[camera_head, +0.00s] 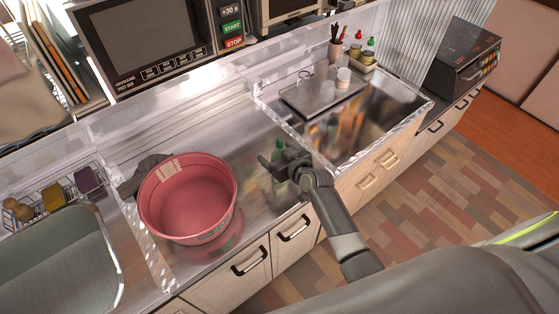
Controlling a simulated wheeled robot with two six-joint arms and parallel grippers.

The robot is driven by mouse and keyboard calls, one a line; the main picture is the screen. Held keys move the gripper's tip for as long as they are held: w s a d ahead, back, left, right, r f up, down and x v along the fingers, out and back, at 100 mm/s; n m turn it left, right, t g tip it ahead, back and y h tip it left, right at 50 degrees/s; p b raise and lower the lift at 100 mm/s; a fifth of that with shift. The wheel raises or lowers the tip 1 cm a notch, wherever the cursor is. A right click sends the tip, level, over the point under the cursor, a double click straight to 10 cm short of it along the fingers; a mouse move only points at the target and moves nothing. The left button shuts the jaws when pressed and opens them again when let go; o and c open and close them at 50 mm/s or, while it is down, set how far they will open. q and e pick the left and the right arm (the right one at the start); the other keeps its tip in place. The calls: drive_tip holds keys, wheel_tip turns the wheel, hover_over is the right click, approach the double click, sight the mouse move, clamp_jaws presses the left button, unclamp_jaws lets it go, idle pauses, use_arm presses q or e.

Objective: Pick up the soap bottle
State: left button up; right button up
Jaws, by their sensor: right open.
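A small green bottle (279,145), which looks like the soap bottle, stands on the shiny counter right of the pink tub. My right gripper (267,168) is in front of it and hides its lower part. The gripper's jaws are open. I cannot tell whether the fingers touch the bottle or are around it. My right arm comes in from the lower right. My left gripper is not in view.
The pink tub (188,200) stands close on the left of the gripper. A clear-walled sink section (340,150) is on the right, with a tray (318,95) and several bottles behind it. A microwave (150,42) is at the back.

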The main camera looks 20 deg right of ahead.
drive_tip(key=shift+w+f, duration=0.15)
drive_tip(key=shift+w, duration=0.15)
